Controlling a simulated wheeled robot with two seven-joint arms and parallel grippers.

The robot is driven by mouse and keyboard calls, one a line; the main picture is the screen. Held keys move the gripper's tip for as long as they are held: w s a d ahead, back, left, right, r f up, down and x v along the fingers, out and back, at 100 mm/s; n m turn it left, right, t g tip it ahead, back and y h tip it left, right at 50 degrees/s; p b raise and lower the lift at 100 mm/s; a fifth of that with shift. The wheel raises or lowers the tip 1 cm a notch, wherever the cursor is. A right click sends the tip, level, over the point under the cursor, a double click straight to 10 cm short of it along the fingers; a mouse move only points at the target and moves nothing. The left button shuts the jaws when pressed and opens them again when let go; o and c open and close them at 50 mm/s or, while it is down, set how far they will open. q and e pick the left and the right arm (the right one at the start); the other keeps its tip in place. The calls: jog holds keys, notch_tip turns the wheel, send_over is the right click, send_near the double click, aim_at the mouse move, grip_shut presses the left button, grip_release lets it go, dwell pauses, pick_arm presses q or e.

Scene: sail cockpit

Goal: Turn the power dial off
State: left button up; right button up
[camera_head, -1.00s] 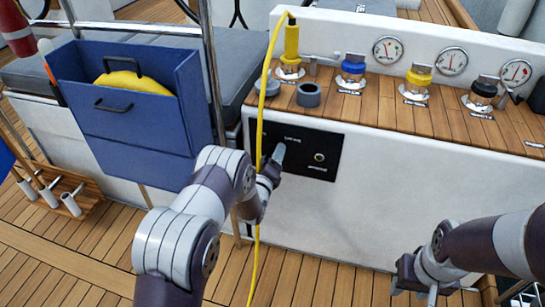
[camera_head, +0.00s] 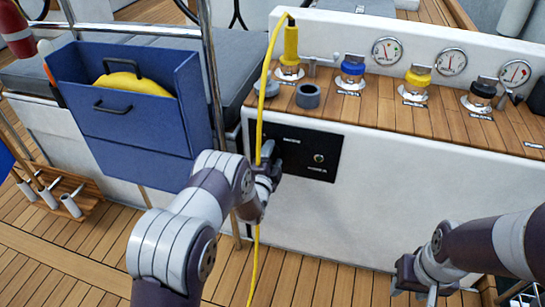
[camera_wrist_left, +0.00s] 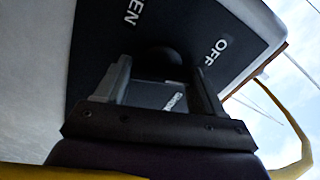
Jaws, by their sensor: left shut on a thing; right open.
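A black panel (camera_head: 335,143) with white labels and a small round fitting (camera_head: 319,158) is set in the white cockpit wall. My left gripper (camera_head: 270,168) is at the panel's left part and hides the dial in the head view. In the left wrist view, the panel (camera_wrist_left: 98,40) shows "OFF" at right and a label ending in "EN" at left. The dark, rounded dial (camera_wrist_left: 165,58) lies between the fingers of my left gripper (camera_wrist_left: 162,82), shut on it. My right gripper (camera_head: 425,280) is open and empty, low at right, away from the panel.
A yellow cable (camera_head: 260,110) hangs from a yellow plug (camera_head: 291,45) past the left gripper, and also shows in the wrist view (camera_wrist_left: 290,130). Colored fittings and gauges line the wooden ledge (camera_head: 390,100). A blue case (camera_head: 140,130) stands left. The wall right of the panel is clear.

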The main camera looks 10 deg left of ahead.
pick_arm(q)
jog(key=n, duration=0.5)
dwell(0.6)
jog(key=o, duration=1)
jog(key=shift+a, duration=0.1)
jog(key=shift+c, duration=0.2)
jog(key=shift+s+r, duration=0.1)
jog(key=s+p, duration=0.3)
jog(key=s, duration=0.9)
jog(key=shift+s+a+p, duration=0.2)
jog(key=shift+s+p, duration=0.1)
jog(key=shift+n, duration=0.3)
